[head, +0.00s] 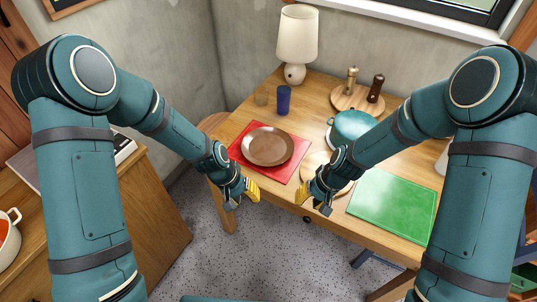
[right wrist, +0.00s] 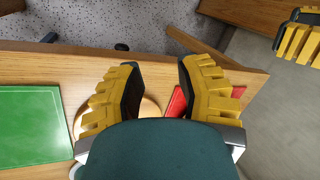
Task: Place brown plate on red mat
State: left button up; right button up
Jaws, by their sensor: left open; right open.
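The brown plate (head: 268,146) lies on the red mat (head: 296,172) at the left part of the wooden table in the head view. The mat's rim shows around it. A corner of the red mat (right wrist: 177,101) shows between my right fingers in the right wrist view. My left gripper (head: 251,193) is open and empty near the table's front edge, in front of the mat. My right gripper (head: 303,194) is open and empty beside the mat's front right corner. Its yellow fingers (right wrist: 160,90) show spread apart in the right wrist view.
A green mat (head: 393,205) lies at the table's right, with a round wooden board (head: 317,160) partly behind my right gripper.

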pick_arm(q)
jog(key=shift+s, duration=0.2)
pick_arm(e)
jog(key=v, duration=1.2)
